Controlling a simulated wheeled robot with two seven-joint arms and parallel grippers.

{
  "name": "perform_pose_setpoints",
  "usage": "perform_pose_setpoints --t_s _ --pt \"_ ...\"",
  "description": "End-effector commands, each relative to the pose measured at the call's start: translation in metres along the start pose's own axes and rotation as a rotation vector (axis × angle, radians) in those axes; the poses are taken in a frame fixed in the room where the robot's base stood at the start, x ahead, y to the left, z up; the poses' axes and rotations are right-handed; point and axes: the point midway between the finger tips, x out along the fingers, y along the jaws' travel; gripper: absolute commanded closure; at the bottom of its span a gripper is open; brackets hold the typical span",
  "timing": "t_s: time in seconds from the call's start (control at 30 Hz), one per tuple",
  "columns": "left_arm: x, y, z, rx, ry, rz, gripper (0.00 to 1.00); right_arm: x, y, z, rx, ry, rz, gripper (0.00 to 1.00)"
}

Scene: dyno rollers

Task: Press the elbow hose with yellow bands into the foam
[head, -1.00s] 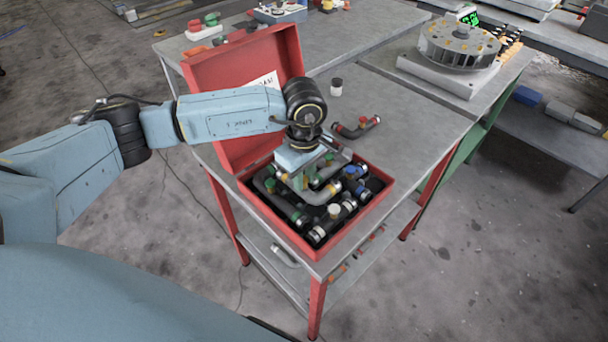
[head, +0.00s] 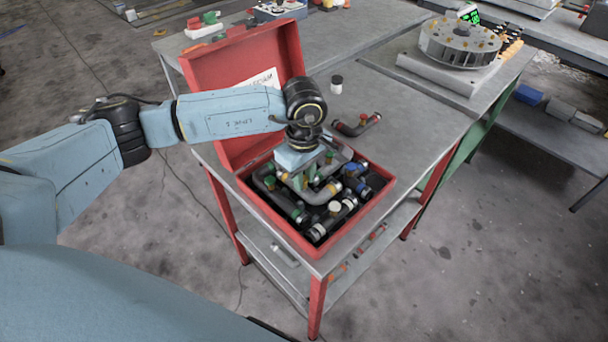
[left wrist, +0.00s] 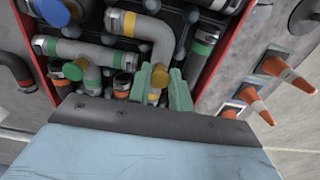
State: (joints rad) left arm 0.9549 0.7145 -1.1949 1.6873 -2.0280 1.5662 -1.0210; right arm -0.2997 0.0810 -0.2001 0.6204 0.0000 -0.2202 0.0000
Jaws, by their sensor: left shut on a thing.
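The elbow hose with yellow bands (head: 318,196) is a grey bent tube in the red case, among other hoses. My left gripper (head: 303,182) points down into the case and is shut on this hose. The black foam (left wrist: 177,18) shows in gaps around the hoses. The hose lies low among its neighbours, but its underside is hidden, so I cannot tell how deep it sits. My right gripper is out of view.
The open red case has its lid (head: 272,60) raised at the back left. Hoses with green (head: 298,215), blue (head: 352,171) and white marks crowd the gripper. A red-banded elbow (head: 357,125) and a small jar (head: 336,86) lie behind on the grey table. Table space at right is clear.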

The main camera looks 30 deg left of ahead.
Motion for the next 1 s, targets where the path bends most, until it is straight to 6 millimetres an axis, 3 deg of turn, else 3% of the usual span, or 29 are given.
perform_pose_setpoints --t_s 0.3,0.33,0.5,0.9,1.0 --pt "0.007 0.0 0.0 0.0 0.0 0.0 0.99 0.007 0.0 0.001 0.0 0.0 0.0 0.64" --pt "0.006 0.0 0.0 0.0 0.0 0.0 0.77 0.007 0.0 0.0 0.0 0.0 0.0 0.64" --pt "0.006 0.0 0.0 0.0 0.0 0.0 0.55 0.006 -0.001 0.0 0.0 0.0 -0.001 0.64" --pt "0.006 0.0 0.0 0.0 0.0 -0.001 0.54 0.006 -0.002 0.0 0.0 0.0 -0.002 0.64" --pt "-0.01 0.001 -0.001 0.0 0.002 0.003 0.54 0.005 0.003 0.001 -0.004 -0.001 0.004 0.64"
